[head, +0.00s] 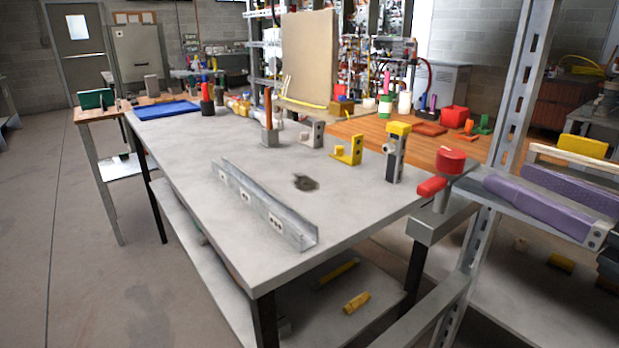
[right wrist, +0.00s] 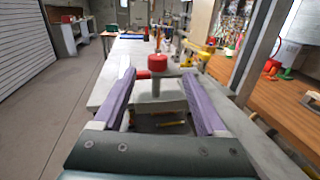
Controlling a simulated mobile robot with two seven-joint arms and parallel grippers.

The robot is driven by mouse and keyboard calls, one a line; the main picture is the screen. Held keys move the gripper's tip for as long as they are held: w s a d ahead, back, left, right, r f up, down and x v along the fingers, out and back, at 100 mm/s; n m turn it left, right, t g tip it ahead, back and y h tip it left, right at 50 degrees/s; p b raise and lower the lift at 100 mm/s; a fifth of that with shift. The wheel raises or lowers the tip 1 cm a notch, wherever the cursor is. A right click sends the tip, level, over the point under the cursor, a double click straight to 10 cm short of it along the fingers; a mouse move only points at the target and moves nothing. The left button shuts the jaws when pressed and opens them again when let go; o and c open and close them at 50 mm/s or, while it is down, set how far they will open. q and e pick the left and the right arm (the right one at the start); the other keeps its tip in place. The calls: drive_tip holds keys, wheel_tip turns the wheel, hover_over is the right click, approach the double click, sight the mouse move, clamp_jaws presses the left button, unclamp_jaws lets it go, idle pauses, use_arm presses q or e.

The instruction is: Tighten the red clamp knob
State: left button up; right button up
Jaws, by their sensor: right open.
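The red clamp knob (head: 450,160) is a round red cap on a grey post at the near right corner of the metal workbench. It also shows in the right wrist view (right wrist: 157,62), straight ahead between the finger ends. A smaller red piece (head: 431,187) sticks out to the left below it. My right gripper (head: 507,174) has long purple fingers and is open and empty. It lies to the right of the knob, pointing at it, and appears apart from it. In the right wrist view its fingers (right wrist: 158,78) spread left and right of the post. My left gripper is out of view.
The workbench (head: 210,200) holds a metal channel (head: 262,207), yellow bracket (head: 347,150) and yellow-topped post (head: 396,150). A slotted upright (head: 500,130) stands close to the knob and my right fingers. A wooden bench (head: 480,145) lies behind. Floor at left is clear.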

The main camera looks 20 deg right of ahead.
sight(464, 161)
drive_tip(key=shift+n, duration=0.3)
drive_tip(key=w, duration=0.3)
drive_tip(key=w+a+p, duration=0.1)
drive_tip(key=w, duration=0.1)
drive_tip(key=w+a+p, duration=0.1)
drive_tip(key=w, duration=0.2)
drive_tip(key=shift+w+f, duration=0.2)
drive_tip(key=shift+w, duration=0.15)
drive_tip(key=shift+w+a, duration=0.15)
drive_tip(key=shift+w, duration=0.35)
drive_tip(key=c, duration=0.9)
clamp_jaws()
